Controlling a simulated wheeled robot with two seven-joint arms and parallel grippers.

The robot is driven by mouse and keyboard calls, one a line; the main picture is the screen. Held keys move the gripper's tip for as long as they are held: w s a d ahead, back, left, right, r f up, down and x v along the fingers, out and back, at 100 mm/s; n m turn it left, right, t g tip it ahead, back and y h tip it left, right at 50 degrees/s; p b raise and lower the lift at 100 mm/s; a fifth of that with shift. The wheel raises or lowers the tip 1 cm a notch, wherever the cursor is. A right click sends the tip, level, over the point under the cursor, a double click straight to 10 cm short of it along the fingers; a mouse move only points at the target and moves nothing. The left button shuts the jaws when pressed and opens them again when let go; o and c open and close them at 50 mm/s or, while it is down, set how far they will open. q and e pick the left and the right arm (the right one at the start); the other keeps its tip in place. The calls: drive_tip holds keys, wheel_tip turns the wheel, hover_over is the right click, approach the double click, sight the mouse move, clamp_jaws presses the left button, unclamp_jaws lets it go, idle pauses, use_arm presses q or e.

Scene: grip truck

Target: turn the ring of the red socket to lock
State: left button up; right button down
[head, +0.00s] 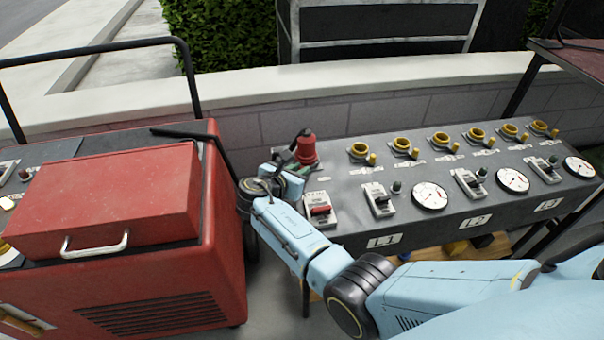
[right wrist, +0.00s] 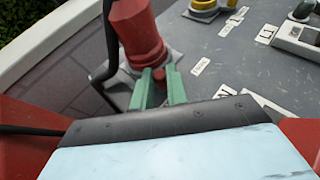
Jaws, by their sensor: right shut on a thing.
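The red socket (head: 307,147) stands at the left end of the grey panel, with a red plug body upright in it and a black cable at its top. It is large in the right wrist view (right wrist: 138,35). My right gripper (right wrist: 159,88) is at its base, its two green fingers shut on the small red lug (right wrist: 160,76) of the socket's ring. In the head view my right gripper (head: 296,169) is at the socket's near left side, partly hidden by my wrist. The ring itself is mostly hidden. My left gripper is not in view.
The panel (head: 350,180) carries a row of yellow sockets (head: 402,145), several switches (head: 319,208) and round gauges (head: 430,196). A red cabinet (head: 120,200) stands close to my right wrist's left. A low wall (head: 290,120) runs behind.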

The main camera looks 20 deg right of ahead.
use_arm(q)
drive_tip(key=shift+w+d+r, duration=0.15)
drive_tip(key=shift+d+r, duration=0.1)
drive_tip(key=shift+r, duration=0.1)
use_arm(e)
drive_tip(key=shift+w+r, duration=0.2)
drive_tip(key=c, duration=1.6)
unclamp_jaws()
drive_tip(key=shift+o, duration=1.1)
drive_tip(key=shift+f, duration=0.1)
drive_tip(key=shift+s+a, duration=0.15)
